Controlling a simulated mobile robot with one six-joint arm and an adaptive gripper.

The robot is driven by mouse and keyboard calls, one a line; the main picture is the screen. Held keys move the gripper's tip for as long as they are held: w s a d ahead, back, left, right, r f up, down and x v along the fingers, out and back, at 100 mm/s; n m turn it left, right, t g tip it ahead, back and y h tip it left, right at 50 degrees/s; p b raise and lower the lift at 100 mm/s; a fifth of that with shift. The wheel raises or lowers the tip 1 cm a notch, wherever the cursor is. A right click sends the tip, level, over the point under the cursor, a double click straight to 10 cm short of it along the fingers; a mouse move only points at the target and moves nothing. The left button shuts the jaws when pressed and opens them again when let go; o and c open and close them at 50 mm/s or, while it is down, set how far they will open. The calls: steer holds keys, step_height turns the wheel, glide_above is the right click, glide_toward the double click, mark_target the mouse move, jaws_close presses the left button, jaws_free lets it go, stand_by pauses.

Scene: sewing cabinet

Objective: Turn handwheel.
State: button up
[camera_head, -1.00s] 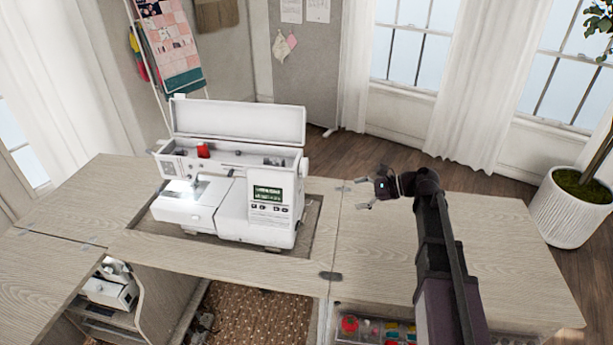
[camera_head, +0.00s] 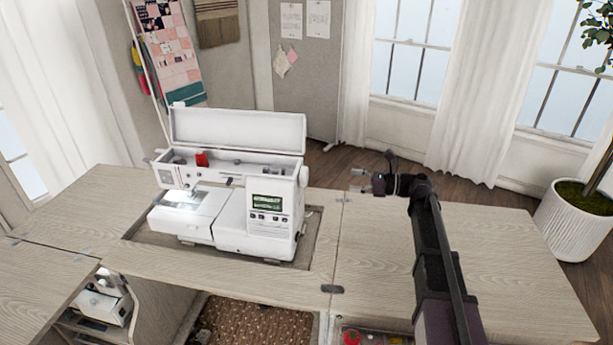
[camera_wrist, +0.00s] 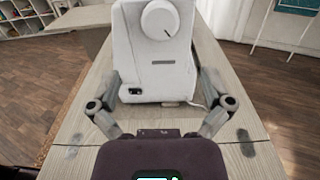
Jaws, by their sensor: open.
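The white sewing machine (camera_head: 228,225) stands in the cabinet's recess with its lid raised. Its round white handwheel (camera_head: 304,176) sticks out at the upper right end. In the wrist view the handwheel (camera_wrist: 160,20) is near the top centre, facing me, with a dark line on its face. My gripper (camera_head: 358,180) is to the right of the handwheel, apart from it and pointing left. In the wrist view my gripper (camera_wrist: 158,92) has its fingers spread wide, with nothing held between them. The fingertips appear at either side of the machine's end, below the handwheel.
The wooden cabinet top (camera_head: 375,250) is clear right of the machine. A red thread spool (camera_head: 202,160) sits in the machine's top tray. A cable lies by the machine's base in the wrist view. A potted plant (camera_head: 575,220) stands at the far right.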

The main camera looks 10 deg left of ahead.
mark_target(306, 175)
steer(key=a, duration=1.3)
steer(key=shift+s+a, duration=0.3)
steer(key=shift+s, duration=0.05)
steer(key=c, duration=0.9)
